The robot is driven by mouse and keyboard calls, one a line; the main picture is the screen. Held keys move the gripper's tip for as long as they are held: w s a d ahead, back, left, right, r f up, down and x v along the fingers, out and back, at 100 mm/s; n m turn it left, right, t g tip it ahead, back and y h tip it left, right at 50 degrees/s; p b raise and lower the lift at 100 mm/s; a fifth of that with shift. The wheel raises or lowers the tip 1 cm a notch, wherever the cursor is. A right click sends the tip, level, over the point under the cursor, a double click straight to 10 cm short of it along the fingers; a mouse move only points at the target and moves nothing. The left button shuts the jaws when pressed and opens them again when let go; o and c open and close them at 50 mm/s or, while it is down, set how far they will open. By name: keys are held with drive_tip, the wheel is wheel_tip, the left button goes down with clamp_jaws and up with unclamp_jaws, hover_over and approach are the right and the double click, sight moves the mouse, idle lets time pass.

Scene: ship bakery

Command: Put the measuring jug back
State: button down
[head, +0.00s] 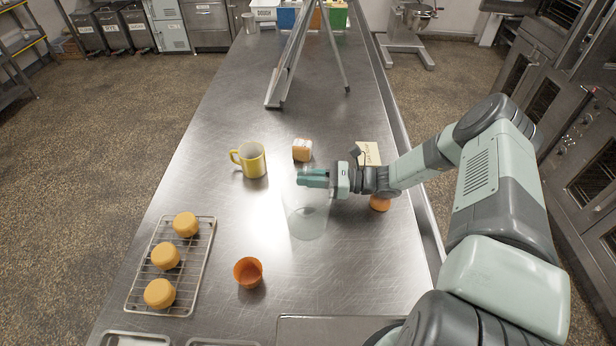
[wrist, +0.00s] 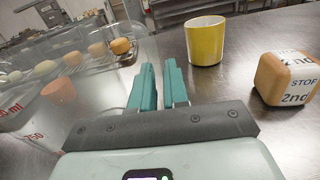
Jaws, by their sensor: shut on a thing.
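The measuring jug (head: 307,222) is clear and hard to see against the steel table in the head view. In the wrist view its wall with red volume marks (wrist: 32,132) shows at the lower left. My gripper (head: 304,177) is at the jug's upper part in the head view. In the wrist view its green fingers (wrist: 160,88) are close together, shut on the jug; the exact part between them is too clear to make out. I cannot tell whether the jug's base touches the table.
A yellow mug (head: 253,160) and an orange-and-white block (head: 302,150) stand beyond my gripper. An orange cup (head: 248,271) and a rack (head: 140,290) with cakes are nearer left. A card (head: 368,153) and an orange object (head: 380,204) lie by my wrist. A metal stand (head: 284,85) is farther back.

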drive_tip(key=c, duration=1.1)
unclamp_jaws()
drive_tip(key=shift+r, duration=0.15)
drive_tip(key=d, duration=0.7)
drive_tip(key=shift+s+d, duration=0.2)
drive_tip(key=shift+d, duration=0.05)
